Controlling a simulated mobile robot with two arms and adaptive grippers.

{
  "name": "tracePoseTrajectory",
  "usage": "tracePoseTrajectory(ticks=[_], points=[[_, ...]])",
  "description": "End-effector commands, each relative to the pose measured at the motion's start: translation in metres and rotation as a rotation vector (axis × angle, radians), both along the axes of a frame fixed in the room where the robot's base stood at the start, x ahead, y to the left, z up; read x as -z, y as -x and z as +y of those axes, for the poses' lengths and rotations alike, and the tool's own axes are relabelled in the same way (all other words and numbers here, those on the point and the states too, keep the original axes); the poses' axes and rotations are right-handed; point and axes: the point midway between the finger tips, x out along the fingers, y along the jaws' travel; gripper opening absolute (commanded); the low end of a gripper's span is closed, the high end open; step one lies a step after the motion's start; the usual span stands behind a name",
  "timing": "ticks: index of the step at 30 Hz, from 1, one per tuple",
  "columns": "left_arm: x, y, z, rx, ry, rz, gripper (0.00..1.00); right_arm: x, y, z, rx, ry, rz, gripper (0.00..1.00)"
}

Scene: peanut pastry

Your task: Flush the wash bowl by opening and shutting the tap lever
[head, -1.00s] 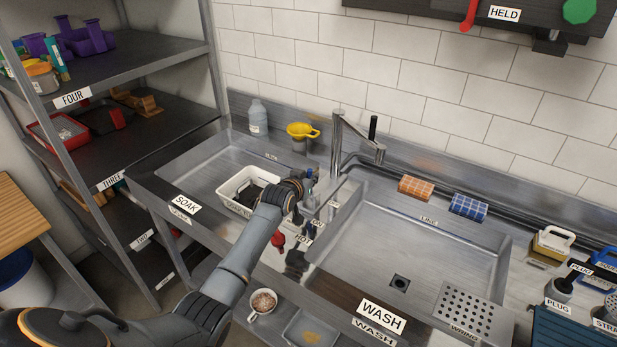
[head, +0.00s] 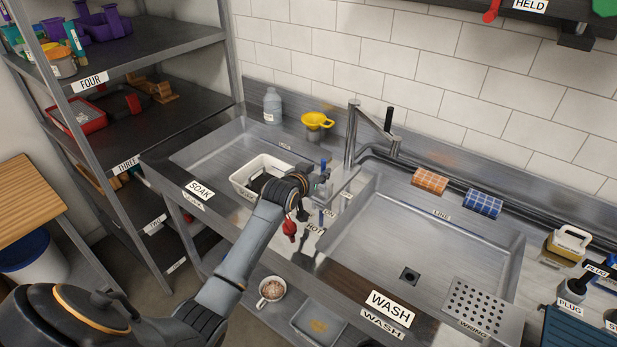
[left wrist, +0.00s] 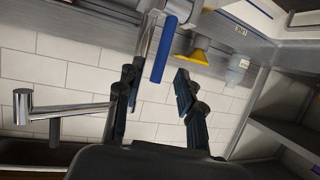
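The wash bowl (head: 365,245) is the steel basin on the right, with a dark drain in its floor and a WASH label on its front. The tall tap (head: 351,135) stands at its back left corner. A blue lever (head: 323,166) shows beside my left gripper (head: 319,186), which hangs left of the tap. A red lever (head: 290,229) is at the counter front near the HOT label. In the left wrist view, my left gripper (left wrist: 157,92) is open, and the blue lever (left wrist: 165,48) lies just beyond and between its fingertips. I cannot tell whether they touch. No water shows.
A white tub (head: 243,184) sits in the soak basin, left of my left gripper. A yellow funnel (head: 316,121) and a bottle (head: 272,106) stand behind. Sponges (head: 430,181) lie on the back ledge. A perforated plate (head: 484,306) covers the bowl's right front corner.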

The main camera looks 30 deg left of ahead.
Motion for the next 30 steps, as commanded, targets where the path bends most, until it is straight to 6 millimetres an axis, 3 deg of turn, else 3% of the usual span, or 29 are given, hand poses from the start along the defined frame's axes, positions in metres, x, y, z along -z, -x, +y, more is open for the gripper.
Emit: tracePoseTrajectory(ticks=[6,12,30], points=[[-0.014,0.034,-0.004,0.000,-0.001,-0.001,0.37,0.000,0.000,0.001,0.000,-0.001,-0.001,0.50],[-0.022,0.055,-0.007,0.000,0.001,0.001,0.37,0.000,-0.001,0.001,0.001,-0.001,-0.001,0.50],[-0.026,0.062,-0.007,0.000,0.001,0.001,0.37,0.000,-0.001,0.001,0.001,-0.001,-0.001,0.50]])
